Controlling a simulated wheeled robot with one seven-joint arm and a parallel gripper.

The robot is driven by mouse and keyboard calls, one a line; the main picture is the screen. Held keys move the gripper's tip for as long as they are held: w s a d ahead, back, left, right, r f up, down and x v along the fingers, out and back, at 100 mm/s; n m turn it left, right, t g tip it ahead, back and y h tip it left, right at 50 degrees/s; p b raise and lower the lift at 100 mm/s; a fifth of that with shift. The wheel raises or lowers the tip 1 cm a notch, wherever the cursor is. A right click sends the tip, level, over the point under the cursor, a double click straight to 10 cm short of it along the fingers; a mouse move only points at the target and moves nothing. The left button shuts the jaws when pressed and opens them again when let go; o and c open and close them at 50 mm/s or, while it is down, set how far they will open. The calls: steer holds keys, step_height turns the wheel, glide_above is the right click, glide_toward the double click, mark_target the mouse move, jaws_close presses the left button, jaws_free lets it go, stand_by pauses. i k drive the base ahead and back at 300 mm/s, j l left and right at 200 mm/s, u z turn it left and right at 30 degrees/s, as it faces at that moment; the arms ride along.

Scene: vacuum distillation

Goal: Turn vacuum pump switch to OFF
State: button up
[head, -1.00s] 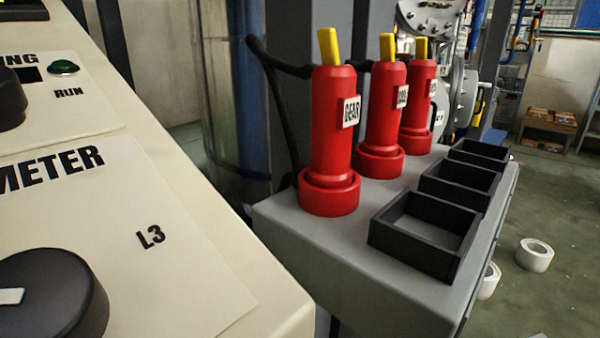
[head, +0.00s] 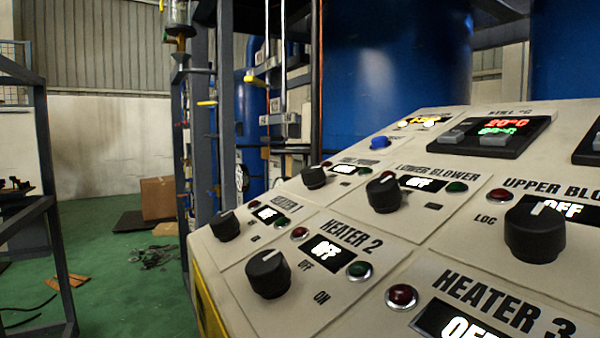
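A sloped cream control panel (head: 345,215) with black rotary knobs fills the right and lower part of the head view. At its far left end, a small black knob (head: 314,177) sits beside a lit display (head: 344,169). The label above this knob is too small to read surely, so I cannot tell whether it is the vacuum pump switch. Its setting is also unclear. Other knobs are the lower blower knob (head: 384,194), the upper blower knob (head: 535,232) and the heater 2 knob (head: 268,273). Their displays read OFF. My gripper is not in view.
A blue button (head: 380,143) and a temperature display (head: 498,133) are at the panel's upper part. Large blue tanks (head: 395,75) stand behind it. A dark metal frame (head: 40,190) stands at the left, with a cardboard box (head: 158,197) farther back. Green floor (head: 120,290) lies between.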

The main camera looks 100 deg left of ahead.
mark_target(314, 176)
steer(key=j+u, duration=0.1)
steer(key=u, duration=1.9)
